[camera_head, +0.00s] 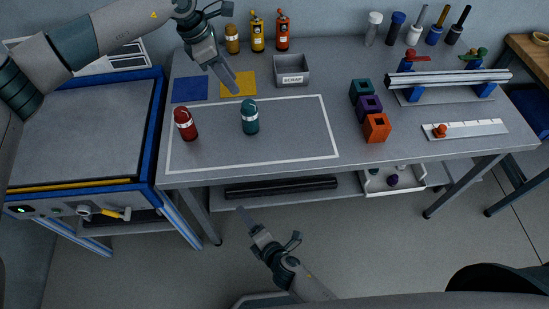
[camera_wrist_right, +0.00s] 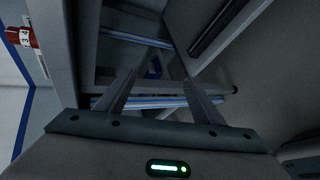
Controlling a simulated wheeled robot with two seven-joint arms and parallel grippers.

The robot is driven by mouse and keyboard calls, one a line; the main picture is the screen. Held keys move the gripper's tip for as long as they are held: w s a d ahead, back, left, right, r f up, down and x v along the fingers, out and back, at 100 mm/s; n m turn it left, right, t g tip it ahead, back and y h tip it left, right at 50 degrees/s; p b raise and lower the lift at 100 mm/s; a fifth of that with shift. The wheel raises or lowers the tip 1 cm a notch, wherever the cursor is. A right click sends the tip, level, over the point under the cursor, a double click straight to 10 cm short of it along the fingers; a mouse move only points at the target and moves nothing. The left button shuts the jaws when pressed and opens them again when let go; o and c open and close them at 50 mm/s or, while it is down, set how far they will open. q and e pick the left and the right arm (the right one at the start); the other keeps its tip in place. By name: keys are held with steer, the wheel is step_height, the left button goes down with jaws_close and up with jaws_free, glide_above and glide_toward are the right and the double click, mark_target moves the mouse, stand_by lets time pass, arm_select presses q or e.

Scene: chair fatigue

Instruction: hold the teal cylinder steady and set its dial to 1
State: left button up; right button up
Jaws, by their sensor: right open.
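The teal cylinder (camera_head: 250,117) stands upright on the grey table inside the white outlined area, with a pale band near its top. Its dial marks are too small to read. My left gripper (camera_head: 234,86) points down above the table, behind and a little left of the teal cylinder, apart from it. Its fingers look close together, and I cannot tell whether they are shut. My right gripper (camera_head: 241,210) is low in front of the table, below its edge. In the right wrist view the right gripper (camera_wrist_right: 163,84) has its fingers apart with nothing between them.
A red cylinder (camera_head: 185,124) stands left of the teal one; it also shows in the right wrist view (camera_wrist_right: 24,39). Blue (camera_head: 190,89) and yellow (camera_head: 240,83) squares and a scrap bin (camera_head: 292,71) lie behind. Colored blocks (camera_head: 369,106) stand right. The outlined area's right half is clear.

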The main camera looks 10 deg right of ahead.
steer(key=w+a+r+n+t+y, duration=0.15)
steer(key=a+r+n, duration=0.25)
steer(key=r, duration=0.6)
steer(key=a+r+n+t+y, duration=0.2)
steer(key=a+r+n, duration=0.2)
steer(key=r, duration=0.6)
steer(key=n+t+h, duration=0.2)
steer(key=n+h, duration=0.2)
steer(key=n, duration=0.3)
glide_toward(253, 123)
steer(key=shift+y, duration=0.25)
steer(key=v, duration=0.4)
steer(key=shift+s+d, duration=0.2)
steer(key=shift+d, duration=0.05)
steer(key=shift+w, duration=0.1)
steer(key=x, duration=1.7)
steer(key=shift+w+a, duration=0.1)
